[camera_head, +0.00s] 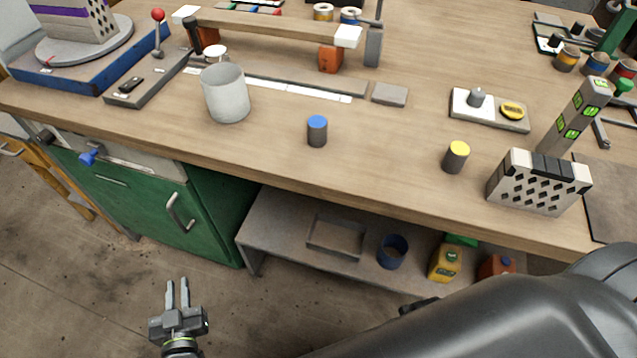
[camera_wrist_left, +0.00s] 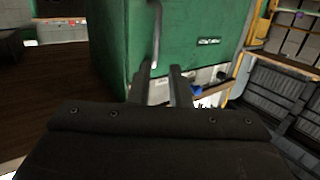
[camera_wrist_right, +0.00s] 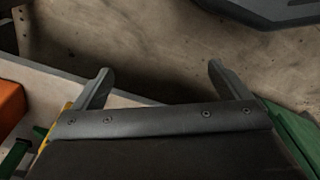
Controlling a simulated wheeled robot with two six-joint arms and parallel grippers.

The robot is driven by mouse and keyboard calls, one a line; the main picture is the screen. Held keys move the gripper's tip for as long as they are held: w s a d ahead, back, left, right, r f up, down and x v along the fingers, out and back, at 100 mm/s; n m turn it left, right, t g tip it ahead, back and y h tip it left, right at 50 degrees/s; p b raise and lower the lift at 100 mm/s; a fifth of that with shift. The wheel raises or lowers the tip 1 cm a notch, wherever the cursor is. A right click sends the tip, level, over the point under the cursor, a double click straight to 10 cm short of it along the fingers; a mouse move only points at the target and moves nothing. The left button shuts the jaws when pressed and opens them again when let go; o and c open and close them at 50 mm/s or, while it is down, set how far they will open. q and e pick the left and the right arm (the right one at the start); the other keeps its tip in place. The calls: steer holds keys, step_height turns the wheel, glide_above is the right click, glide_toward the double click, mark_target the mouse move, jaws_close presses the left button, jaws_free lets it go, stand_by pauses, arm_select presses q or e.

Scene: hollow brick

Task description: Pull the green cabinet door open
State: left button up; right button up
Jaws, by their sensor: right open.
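The green cabinet door (camera_head: 140,205) is under the left end of the workbench and looks closed. Its metal bar handle (camera_head: 179,214) is near its right edge. The handle also shows in the left wrist view (camera_wrist_left: 156,35), just above and between the fingertips. My left gripper (camera_head: 177,282) is in front of the door, apart from the handle, with a narrow gap between its fingers and nothing held. My right gripper (camera_wrist_right: 160,78) is wide open and empty in the right wrist view. In the head view my right arm hides most of it.
The wooden workbench (camera_head: 385,128) carries a grey cup (camera_head: 226,95), a blue-topped cylinder (camera_head: 317,131) and a yellow-topped one (camera_head: 456,157). A blue clamp handle (camera_head: 91,157) juts out above the door. A low shelf (camera_head: 285,228) stands right of the cabinet. Floor before the door is clear.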

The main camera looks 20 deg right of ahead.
arm_select(q)
steer(key=w+r+t+b, duration=0.1)
steer(key=w, duration=0.1)
steer(key=b, duration=0.5)
glide_toward(175, 218)
steer(key=w, duration=0.9)
steer(key=shift+w+d+f, duration=0.15)
steer(key=shift+w+f, duration=0.1)
steer(key=shift+w, duration=0.1)
steer(key=shift+w+r, duration=0.1)
steer(key=shift+w, duration=0.4)
arm_select(e)
steer(key=w+a+r+t+y, duration=0.1)
steer(key=w+a+r+t, duration=0.1)
steer(key=r, duration=0.4)
steer(key=shift+w+t, duration=0.4)
steer(key=shift+w, duration=0.45)
steer(key=shift+a, duration=0.1)
arm_select(q)
jaws_close()
